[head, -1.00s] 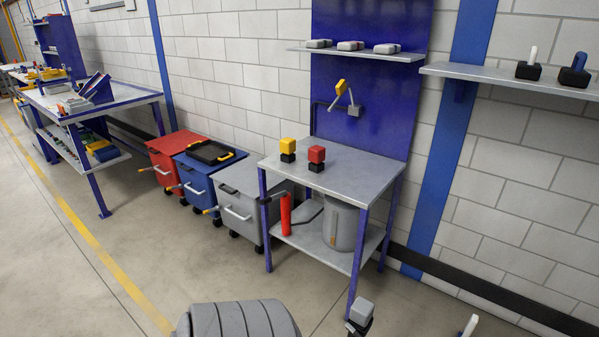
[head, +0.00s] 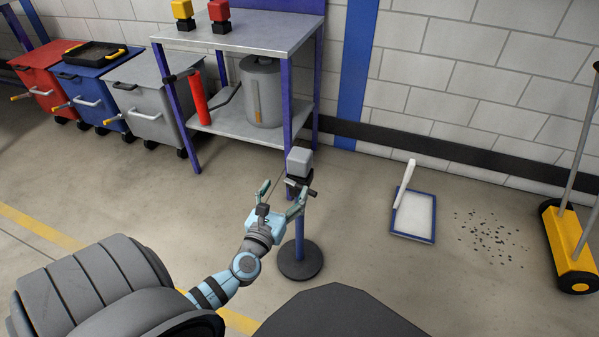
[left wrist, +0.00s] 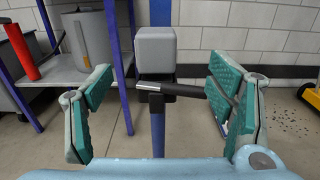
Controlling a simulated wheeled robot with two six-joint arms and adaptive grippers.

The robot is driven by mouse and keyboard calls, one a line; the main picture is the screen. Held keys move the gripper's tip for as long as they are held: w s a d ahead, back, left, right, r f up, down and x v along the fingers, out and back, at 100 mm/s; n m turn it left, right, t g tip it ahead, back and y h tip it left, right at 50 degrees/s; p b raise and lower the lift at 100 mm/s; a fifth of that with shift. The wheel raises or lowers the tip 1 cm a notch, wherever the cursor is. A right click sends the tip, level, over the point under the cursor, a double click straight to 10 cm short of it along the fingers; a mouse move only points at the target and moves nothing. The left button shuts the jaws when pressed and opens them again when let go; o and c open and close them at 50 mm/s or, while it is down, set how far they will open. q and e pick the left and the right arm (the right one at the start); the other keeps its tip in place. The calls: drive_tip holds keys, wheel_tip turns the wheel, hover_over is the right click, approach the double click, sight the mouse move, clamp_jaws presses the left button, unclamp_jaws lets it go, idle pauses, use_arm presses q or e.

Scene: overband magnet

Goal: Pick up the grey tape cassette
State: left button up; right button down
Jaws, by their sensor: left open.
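The grey tape cassette (head: 299,160) is a light grey block on a black base with a black handle, at the top of a blue post stand with a round dark foot (head: 300,261). In the left wrist view the cassette (left wrist: 155,48) stands upright, centred ahead of the fingers. My left gripper (head: 283,194) is open and empty. Its green-padded fingers (left wrist: 160,92) are spread either side of the post and handle in the picture, with the block beyond and above; contact cannot be told. My right gripper is not in view.
A metal table (head: 230,38) behind the stand bears a yellow and a red block, with a grey canister (head: 262,95) and red cylinder below. Wheeled bins stand left. A blue-edged tray (head: 413,217), dark debris and a yellow sweeper (head: 570,250) lie right. Floor around the stand is clear.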

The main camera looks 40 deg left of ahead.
sight(300, 153)
use_arm(q)
drive_tip(key=x, duration=0.8)
drive_tip(key=shift+r+b, duration=0.2)
drive_tip(key=shift+b, duration=0.1)
drive_tip(key=x, duration=0.3)
drive_tip(key=r+b+x, duration=0.1)
drive_tip(key=x, duration=0.1)
drive_tip(key=shift+s+a, duration=0.1)
drive_tip(key=shift+a, duration=0.25)
drive_tip(key=shift+w+a, duration=0.1)
drive_tip(key=shift+w, duration=0.2)
clamp_jaws()
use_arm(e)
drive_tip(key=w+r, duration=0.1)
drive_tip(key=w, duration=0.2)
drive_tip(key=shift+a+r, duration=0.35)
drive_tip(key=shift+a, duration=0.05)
use_arm(q)
drive_tip(key=shift+r, duration=0.1)
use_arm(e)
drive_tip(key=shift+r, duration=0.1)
